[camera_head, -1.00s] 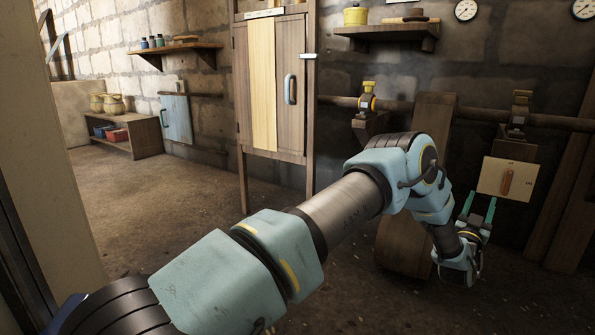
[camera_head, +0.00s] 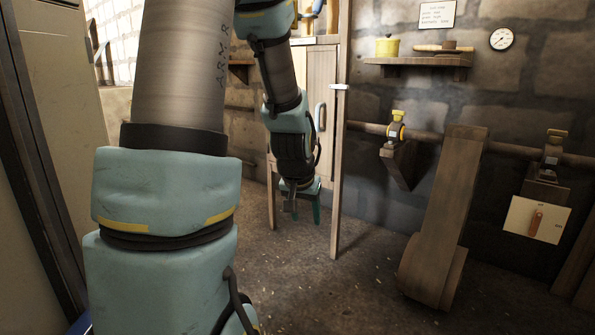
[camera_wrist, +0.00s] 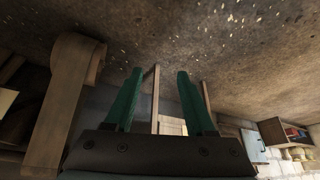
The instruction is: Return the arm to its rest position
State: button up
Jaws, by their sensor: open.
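My arm rises on the left of the head view, with its elbow near the top edge and its forearm hanging down. My gripper (camera_head: 303,205) points downward in front of the wooden cabinet (camera_head: 323,90), above the stone floor. In the wrist view, the two green fingers of my gripper (camera_wrist: 157,95) are apart with nothing between them. The fingers partly overlap each other in the head view.
A leaning wooden post (camera_head: 450,200) stands right of the cabinet. A pipe with valves (camera_head: 395,132) runs along the wall under a shelf (camera_head: 420,62). The floor (camera_head: 350,280) between is clear.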

jog(key=s+a+r+n+g+y+p, duration=0.1)
jog(key=s+a+r+n+g+p, duration=0.25)
jog(key=s+a, duration=0.75)
notch_tip(320, 180, up, 37)
jog(key=s+d+m+p, duration=0.1)
jog(key=d+p, duration=0.1)
jog(key=p, duration=3.4)
jog(key=shift+s+d+f, duration=0.15)
jog(key=shift+d, duration=0.05)
